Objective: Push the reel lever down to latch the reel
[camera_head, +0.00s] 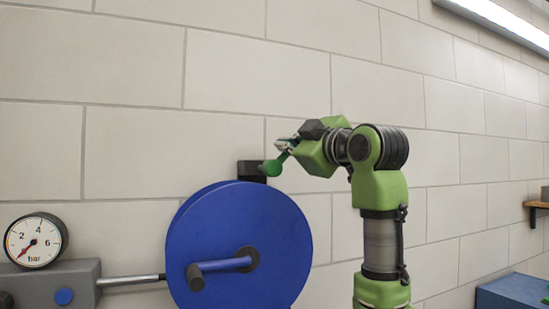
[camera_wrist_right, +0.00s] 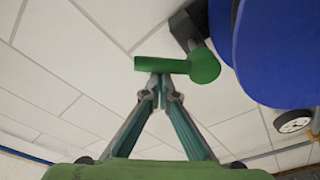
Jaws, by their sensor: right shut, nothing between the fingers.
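The green reel lever (camera_head: 273,167) sits at the black bracket (camera_head: 251,170) just above the blue reel (camera_head: 207,232). Its round end is beside the bracket and its bar slants up to the right. In the right wrist view the lever (camera_wrist_right: 165,65) lies across the fingertips, and the blue reel (camera_wrist_right: 275,50) is at upper right. My right gripper (camera_head: 287,147) is shut and empty, its tips at the lever bar; the wrist view shows the tips (camera_wrist_right: 160,84) very close to the bar, but I cannot tell whether they touch. My left gripper is not in view.
A pressure gauge (camera_head: 36,241) stands on a grey box (camera_head: 70,281) at left, with a metal rod (camera_head: 130,281) running towards the reel. A crank handle (camera_head: 222,265) sticks out from the reel. A blue box (camera_head: 515,291) is at lower right. A tiled wall is behind.

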